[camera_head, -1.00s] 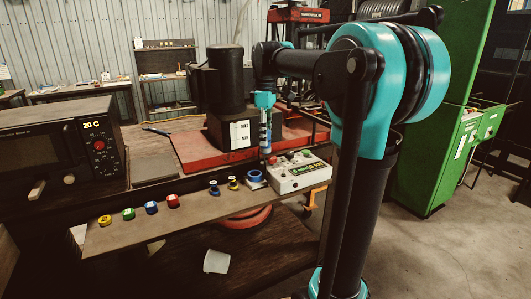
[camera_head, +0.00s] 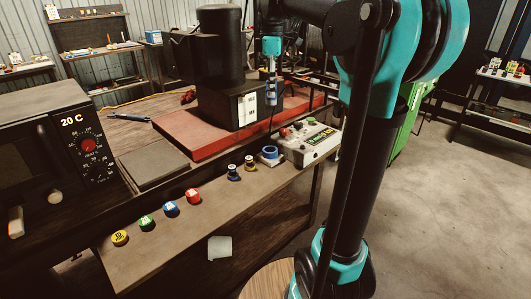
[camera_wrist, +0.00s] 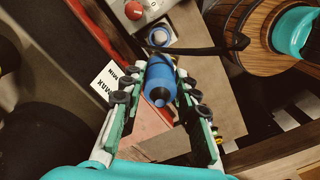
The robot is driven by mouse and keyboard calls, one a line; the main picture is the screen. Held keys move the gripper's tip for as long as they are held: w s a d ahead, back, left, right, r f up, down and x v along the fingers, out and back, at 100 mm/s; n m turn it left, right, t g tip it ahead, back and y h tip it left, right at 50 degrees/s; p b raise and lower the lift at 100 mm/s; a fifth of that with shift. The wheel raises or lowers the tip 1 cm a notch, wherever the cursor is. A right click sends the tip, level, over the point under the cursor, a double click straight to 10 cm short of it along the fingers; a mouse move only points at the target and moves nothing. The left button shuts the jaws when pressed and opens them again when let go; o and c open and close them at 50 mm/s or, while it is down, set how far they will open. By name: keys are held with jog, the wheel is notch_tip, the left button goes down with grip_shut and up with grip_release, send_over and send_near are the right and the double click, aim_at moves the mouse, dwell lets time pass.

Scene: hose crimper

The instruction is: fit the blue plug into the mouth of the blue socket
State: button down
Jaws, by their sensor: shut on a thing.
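The blue plug (camera_wrist: 160,84) is a blue cylinder with a darker tip, held between the fingers of my gripper (camera_wrist: 158,96) in the wrist view. In the head view my gripper (camera_head: 271,88) points down above the bench, and the plug is too small there to tell from the fingers. The blue socket (camera_head: 269,153) appears as a blue ring at the shelf's right end, beside a control box. In the wrist view the socket (camera_wrist: 160,37) shows beyond the plug, apart from it. The depth between them is hard to tell.
The white control box (camera_head: 312,143) with buttons stands right of the socket. A black machine (camera_head: 222,65) on a red base (camera_head: 205,140) stands behind. A dark bar (camera_wrist: 200,49) crosses near the socket.

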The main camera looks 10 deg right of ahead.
jog(key=shift+f, duration=0.1)
notch_tip(320, 180, down, 20)
jog(key=shift+r, duration=0.15)
dwell(0.3)
jog(key=c, duration=1.1)
grip_release()
jog(key=shift+c, duration=0.2)
notch_tip(320, 180, up, 12)
